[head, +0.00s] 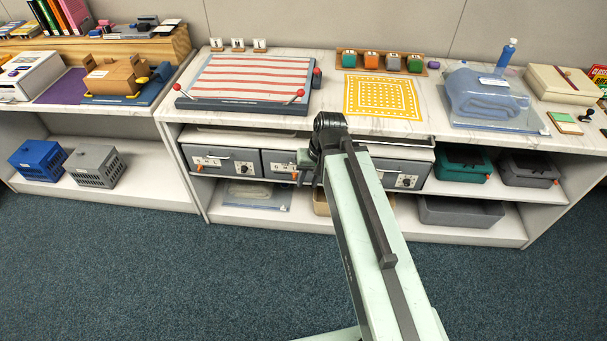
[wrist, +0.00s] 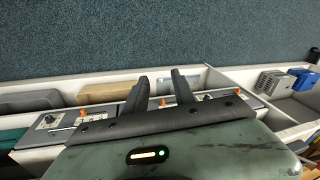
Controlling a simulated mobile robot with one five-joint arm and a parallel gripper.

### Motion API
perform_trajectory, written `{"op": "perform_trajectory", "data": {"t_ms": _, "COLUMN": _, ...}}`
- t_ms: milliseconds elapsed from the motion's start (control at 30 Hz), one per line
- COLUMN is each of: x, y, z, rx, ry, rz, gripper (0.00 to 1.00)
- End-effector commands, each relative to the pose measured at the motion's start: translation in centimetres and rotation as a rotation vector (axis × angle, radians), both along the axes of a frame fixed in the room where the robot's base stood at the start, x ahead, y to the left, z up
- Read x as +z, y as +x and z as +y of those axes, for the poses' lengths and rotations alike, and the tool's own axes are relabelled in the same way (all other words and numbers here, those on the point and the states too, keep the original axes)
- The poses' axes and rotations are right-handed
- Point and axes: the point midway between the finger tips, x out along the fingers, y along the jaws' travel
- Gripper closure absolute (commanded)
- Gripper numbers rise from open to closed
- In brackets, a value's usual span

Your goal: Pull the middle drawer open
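A row of grey drawers sits under the marble-topped counter. The middle drawer (head: 279,164) is partly hidden by my arm; it looks shut. The left drawer (head: 222,161) and right drawer (head: 400,173) flank it, each with a pale front plate and dark knob. An orange tag (wrist: 163,102) shows between the fingers in the wrist view.
Below the drawers, a lower shelf holds a clear bag (head: 256,194) and a grey bin (head: 460,211). A teal box (head: 462,165) stands right of the drawers. A striped board (head: 250,80) lies on the counter above. The blue carpet (head: 210,270) in front is clear.

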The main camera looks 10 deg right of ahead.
Motion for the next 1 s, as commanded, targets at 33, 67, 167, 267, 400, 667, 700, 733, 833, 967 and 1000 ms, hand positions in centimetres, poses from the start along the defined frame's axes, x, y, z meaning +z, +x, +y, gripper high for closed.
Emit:
{"op": "perform_trajectory", "data": {"t_ms": 33, "x": -5.3, "y": 1.3, "z": 0.4, "rx": -0.045, "ry": 0.07, "rz": -0.039, "gripper": 0.68}}
{"op": "perform_trajectory", "data": {"t_ms": 67, "x": -6.6, "y": 2.1, "z": 0.7, "rx": -0.075, "ry": 0.119, "rz": -0.066, "gripper": 0.68}}
{"op": "perform_trajectory", "data": {"t_ms": 167, "x": -10.0, "y": 4.9, "z": 1.5, "rx": -0.18, "ry": 0.282, "rz": -0.152, "gripper": 0.68}}
{"op": "perform_trajectory", "data": {"t_ms": 267, "x": -12.8, "y": 7.7, "z": 1.7, "rx": -0.295, "ry": 0.443, "rz": -0.233, "gripper": 0.68}}
{"op": "perform_trajectory", "data": {"t_ms": 400, "x": -15.9, "y": 11.5, "z": 0.5, "rx": -0.469, "ry": 0.669, "rz": -0.34, "gripper": 0.68}}
{"op": "perform_trajectory", "data": {"t_ms": 667, "x": -19.3, "y": 16.3, "z": -4.8, "rx": -0.78, "ry": 1.038, "rz": -0.486, "gripper": 0.68}}
{"op": "perform_trajectory", "data": {"t_ms": 700, "x": -19.4, "y": 16.7, "z": -5.6, "rx": -0.814, "ry": 1.075, "rz": -0.499, "gripper": 0.68}}
{"op": "perform_trajectory", "data": {"t_ms": 733, "x": -19.5, "y": 16.9, "z": -6.1, "rx": -0.836, "ry": 1.101, "rz": -0.507, "gripper": 0.68}}
{"op": "perform_trajectory", "data": {"t_ms": 833, "x": -19.3, "y": 17.4, "z": -7.3, "rx": -0.884, "ry": 1.157, "rz": -0.523, "gripper": 0.68}}
{"op": "perform_trajectory", "data": {"t_ms": 967, "x": -18.9, "y": 17.5, "z": -7.8, "rx": -0.904, "ry": 1.18, "rz": -0.53, "gripper": 0.68}}
{"op": "perform_trajectory", "data": {"t_ms": 1000, "x": -18.8, "y": 17.5, "z": -7.8, "rx": -0.904, "ry": 1.18, "rz": -0.53, "gripper": 0.68}}
